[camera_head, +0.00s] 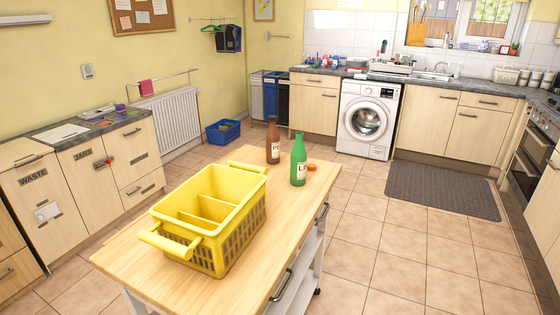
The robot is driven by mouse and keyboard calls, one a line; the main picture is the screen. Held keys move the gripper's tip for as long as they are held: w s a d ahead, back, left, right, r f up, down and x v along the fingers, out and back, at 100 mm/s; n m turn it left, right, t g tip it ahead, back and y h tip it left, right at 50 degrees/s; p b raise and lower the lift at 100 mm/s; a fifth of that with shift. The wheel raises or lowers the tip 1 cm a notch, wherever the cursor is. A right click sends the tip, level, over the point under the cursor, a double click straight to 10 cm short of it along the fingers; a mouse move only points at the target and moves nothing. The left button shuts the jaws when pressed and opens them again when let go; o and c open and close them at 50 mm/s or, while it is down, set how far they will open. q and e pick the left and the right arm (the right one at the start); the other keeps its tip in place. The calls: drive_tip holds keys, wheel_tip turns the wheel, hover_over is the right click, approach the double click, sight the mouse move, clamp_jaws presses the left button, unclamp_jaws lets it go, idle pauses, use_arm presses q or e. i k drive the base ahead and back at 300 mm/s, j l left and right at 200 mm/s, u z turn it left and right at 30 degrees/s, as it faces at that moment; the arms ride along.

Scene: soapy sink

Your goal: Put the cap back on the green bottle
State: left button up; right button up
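The green bottle (298,162) stands upright on the wooden top of the kitchen trolley (270,240), near its far end. It has a white label, and no cap shows on its neck. A small orange cap (312,167) lies on the trolley top just right of the bottle. A brown bottle (273,142) with a white label stands upright to the left of and behind the green one. Neither of my grippers is in view.
A yellow divided basket (208,222) with handles fills much of the trolley's left side. The trolley top is clear in front of the green bottle. Tiled floor (400,245) is open to the right, with a dark mat (440,190). Cabinets (95,175) line the left wall.

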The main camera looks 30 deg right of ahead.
sight(299, 153)
drive_tip(key=i+l+u, duration=0.1)
drive_tip(key=l+u, duration=0.25)
drive_tip(key=l, duration=2)
